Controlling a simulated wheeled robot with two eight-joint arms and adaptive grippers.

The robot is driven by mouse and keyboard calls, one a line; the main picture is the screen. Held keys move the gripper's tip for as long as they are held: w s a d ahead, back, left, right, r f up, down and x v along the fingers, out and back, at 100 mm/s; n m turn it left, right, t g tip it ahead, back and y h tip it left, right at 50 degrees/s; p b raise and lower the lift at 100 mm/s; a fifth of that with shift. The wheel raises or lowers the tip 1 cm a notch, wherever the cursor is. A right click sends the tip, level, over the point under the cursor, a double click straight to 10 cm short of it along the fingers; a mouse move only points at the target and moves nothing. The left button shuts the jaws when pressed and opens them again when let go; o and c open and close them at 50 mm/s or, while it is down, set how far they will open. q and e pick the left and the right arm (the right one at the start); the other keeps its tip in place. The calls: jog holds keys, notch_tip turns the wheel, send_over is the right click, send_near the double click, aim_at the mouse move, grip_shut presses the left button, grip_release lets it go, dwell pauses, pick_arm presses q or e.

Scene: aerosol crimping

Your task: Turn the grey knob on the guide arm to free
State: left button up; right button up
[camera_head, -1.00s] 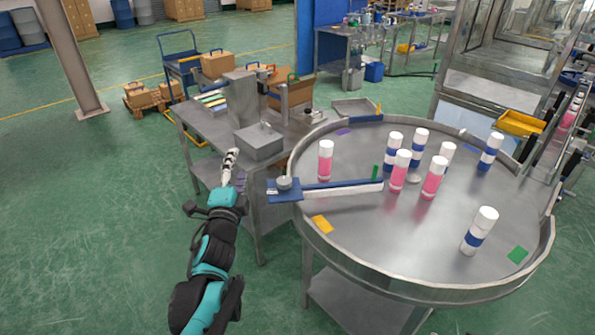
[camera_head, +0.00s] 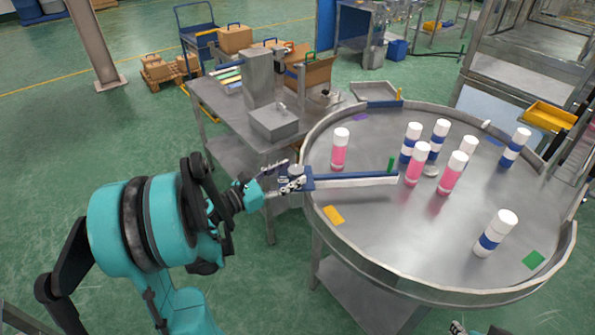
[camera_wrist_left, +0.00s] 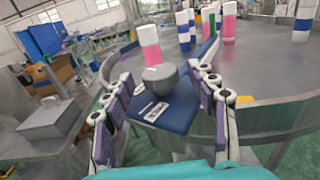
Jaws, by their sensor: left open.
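The grey knob (camera_head: 296,169) sits on the blue plate at the outer end of the guide arm (camera_head: 355,180), at the left rim of the round table. In the left wrist view the knob (camera_wrist_left: 160,77) is a rounded grey cap on the blue plate (camera_wrist_left: 172,118), with white labels beside it. My left gripper (camera_head: 288,175) is open at the plate. In the left wrist view its fingers (camera_wrist_left: 162,92) stand on either side of the knob, apart from it. A small part of what looks like my right gripper (camera_head: 458,327) shows at the bottom edge; its jaws are hidden.
The round steel table (camera_head: 390,240) carries several pink and blue-banded white cans, one pink can (camera_head: 340,150) near the guide arm. A grey box (camera_head: 274,122) stands on the side table at the back left. Green floor lies open at the left.

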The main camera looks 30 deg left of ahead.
pick_arm(q)
jog(key=shift+x, duration=1.35)
jog(key=c, duration=1.2)
